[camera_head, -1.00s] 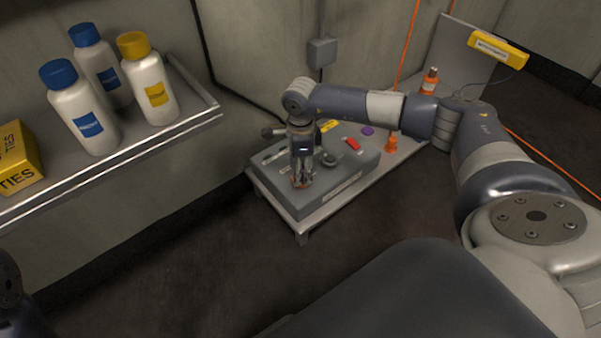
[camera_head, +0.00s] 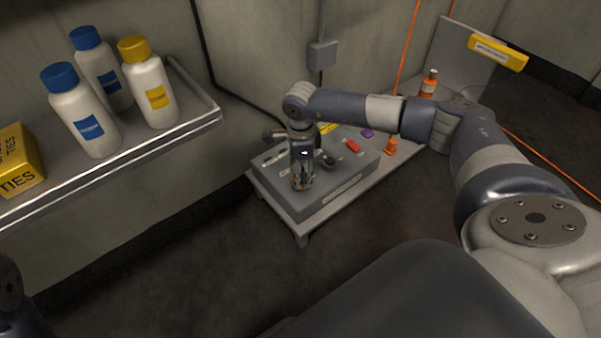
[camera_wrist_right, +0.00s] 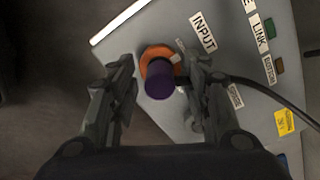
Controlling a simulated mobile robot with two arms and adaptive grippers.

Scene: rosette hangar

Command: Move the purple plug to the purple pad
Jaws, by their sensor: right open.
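The purple plug (camera_wrist_right: 159,82) stands on an orange ring (camera_wrist_right: 157,54) at the edge of a grey box, beside the INPUT label. My right gripper (camera_wrist_right: 157,75) is open, with one finger on each side of the plug; a gap shows on the left, and the right finger is close to it. In the head view my right gripper (camera_head: 301,182) points down over the near end of the box and hides the plug. A small purple patch, which looks like the purple pad (camera_head: 367,133), lies on the bench behind the box. My left gripper is not in view.
The grey box (camera_head: 325,200) sits on a low bench (camera_head: 303,231). A dark cable (camera_wrist_right: 265,90) runs from near the plug. A red block (camera_head: 351,146), an orange cone-like piece (camera_head: 391,147) and an orange bottle (camera_head: 428,84) stand nearby. A shelf (camera_head: 180,127) holds bottles at left.

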